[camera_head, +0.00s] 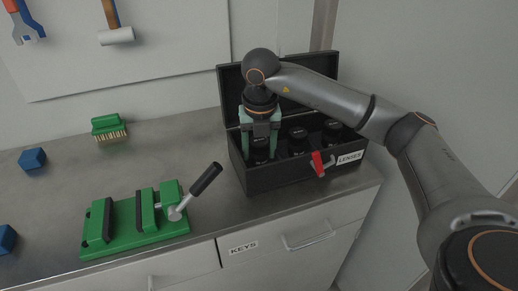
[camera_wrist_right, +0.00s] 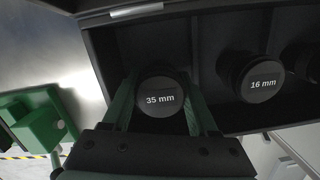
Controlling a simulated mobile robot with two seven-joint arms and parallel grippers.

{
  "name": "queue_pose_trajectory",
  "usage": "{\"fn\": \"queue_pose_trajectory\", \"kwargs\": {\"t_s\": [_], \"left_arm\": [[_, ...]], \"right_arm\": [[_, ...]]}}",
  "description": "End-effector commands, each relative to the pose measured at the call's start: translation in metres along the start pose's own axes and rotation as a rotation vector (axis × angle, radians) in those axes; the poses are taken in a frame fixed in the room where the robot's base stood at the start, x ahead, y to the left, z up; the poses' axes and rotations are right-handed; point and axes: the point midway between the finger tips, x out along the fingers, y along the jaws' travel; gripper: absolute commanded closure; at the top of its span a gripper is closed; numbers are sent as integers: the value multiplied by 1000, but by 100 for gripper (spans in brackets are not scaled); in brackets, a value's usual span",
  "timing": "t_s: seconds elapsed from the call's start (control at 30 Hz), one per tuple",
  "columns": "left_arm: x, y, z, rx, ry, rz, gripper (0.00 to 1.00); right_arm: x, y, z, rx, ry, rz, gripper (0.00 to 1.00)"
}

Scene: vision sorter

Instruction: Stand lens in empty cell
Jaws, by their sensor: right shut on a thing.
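My right gripper (camera_head: 260,133) points down into the left cell of the open black lens case (camera_head: 283,179). Its green fingers are shut on a black lens, which shows in the right wrist view as the lens marked 35 mm (camera_wrist_right: 160,97). The lens stands upright in that cell; whether its base touches the floor is hidden. A second lens (camera_head: 298,136), marked 16 mm in the right wrist view (camera_wrist_right: 262,82), stands in the middle cell. A third lens (camera_head: 332,128) stands in the right cell. My left gripper is not in view.
The case lid (camera_head: 226,93) stands open behind. A red latch (camera_head: 321,164) and a LENSES label are on its front. A green vise (camera_head: 136,222) with a black handle, a green brush (camera_head: 109,127) and blue blocks (camera_head: 32,159) are on the bench at left. Bare bench lies between.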

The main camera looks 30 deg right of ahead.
Motion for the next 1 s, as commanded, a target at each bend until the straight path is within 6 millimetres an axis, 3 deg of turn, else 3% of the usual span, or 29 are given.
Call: {"fn": "queue_pose_trajectory", "kwargs": {"t_s": [0.2,0.23,0.33,0.7,1.0], "left_arm": [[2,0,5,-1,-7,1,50],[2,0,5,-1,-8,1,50],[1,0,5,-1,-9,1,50],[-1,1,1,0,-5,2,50],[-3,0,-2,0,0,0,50]], "right_arm": [[4,0,0,0,-1,1,100],[4,0,-1,0,0,0,40],[3,0,0,0,0,0,28],[-5,0,0,0,-1,1,28],[-66,1,0,-2,-4,4,28]]}}
